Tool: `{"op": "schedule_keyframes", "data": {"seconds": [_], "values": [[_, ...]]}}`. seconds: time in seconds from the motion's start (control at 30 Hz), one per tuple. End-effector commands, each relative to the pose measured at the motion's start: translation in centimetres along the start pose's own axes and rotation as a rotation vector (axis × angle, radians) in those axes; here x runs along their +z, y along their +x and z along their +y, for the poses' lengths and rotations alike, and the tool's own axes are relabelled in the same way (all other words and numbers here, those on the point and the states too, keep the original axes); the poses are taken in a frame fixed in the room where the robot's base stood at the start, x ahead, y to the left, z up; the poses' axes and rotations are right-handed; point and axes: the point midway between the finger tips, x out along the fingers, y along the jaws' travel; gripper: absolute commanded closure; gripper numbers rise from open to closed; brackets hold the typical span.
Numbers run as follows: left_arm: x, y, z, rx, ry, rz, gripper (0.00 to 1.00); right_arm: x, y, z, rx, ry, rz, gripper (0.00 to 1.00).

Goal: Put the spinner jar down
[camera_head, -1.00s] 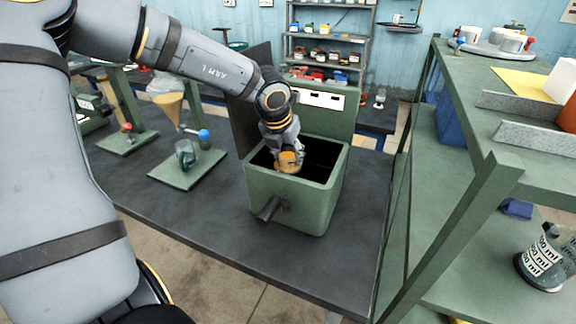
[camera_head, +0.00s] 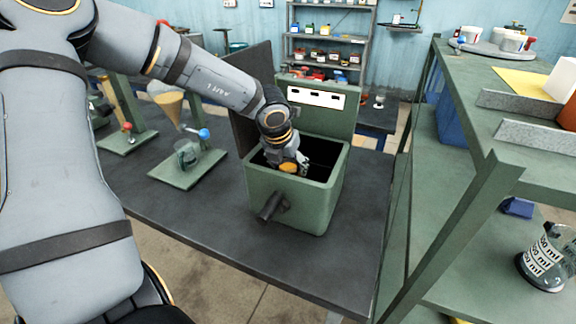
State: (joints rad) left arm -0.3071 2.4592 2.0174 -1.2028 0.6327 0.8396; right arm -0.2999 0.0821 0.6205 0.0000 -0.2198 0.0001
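The spinner jar (camera_head: 288,168) shows only as a small amber-orange top at my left gripper (camera_head: 295,160). The gripper points down into the open mouth of a green box-shaped spinner (camera_head: 315,203). The jar's lower part is hidden behind the box's front wall. The gripper's fingers are at the jar's top, but they are small and partly covered, so I cannot tell whether they are shut on it. A dark crank or spout (camera_head: 271,207) sticks out of the front. My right gripper is not in view.
The box stands on a dark table (camera_head: 225,230). To its left are a stand with a funnel (camera_head: 170,104) and a glass beaker (camera_head: 187,153) on a green base. A green shelf rack (camera_head: 470,190) with a marked beaker (camera_head: 546,258) stands at right.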

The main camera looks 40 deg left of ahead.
Motion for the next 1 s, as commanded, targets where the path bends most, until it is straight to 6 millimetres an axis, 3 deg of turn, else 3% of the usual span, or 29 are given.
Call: {"op": "schedule_keyframes", "data": {"seconds": [0.33, 0.7, 0.83, 1.0], "values": [[0.2, -1.0, 0.0, -0.001, -0.001, -0.003, 0.29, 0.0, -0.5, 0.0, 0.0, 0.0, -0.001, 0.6], [0.2, -9.7, 0.0, 0.0, -0.001, -0.005, 0.29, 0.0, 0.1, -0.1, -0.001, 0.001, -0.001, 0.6], [0.2, -11.6, 0.0, 0.001, -0.001, -0.003, 0.29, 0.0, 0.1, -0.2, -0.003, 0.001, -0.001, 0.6], [0.1, -12.3, 0.0, 0.001, 0.0, 0.0, 0.29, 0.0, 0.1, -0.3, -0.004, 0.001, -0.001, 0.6]]}}
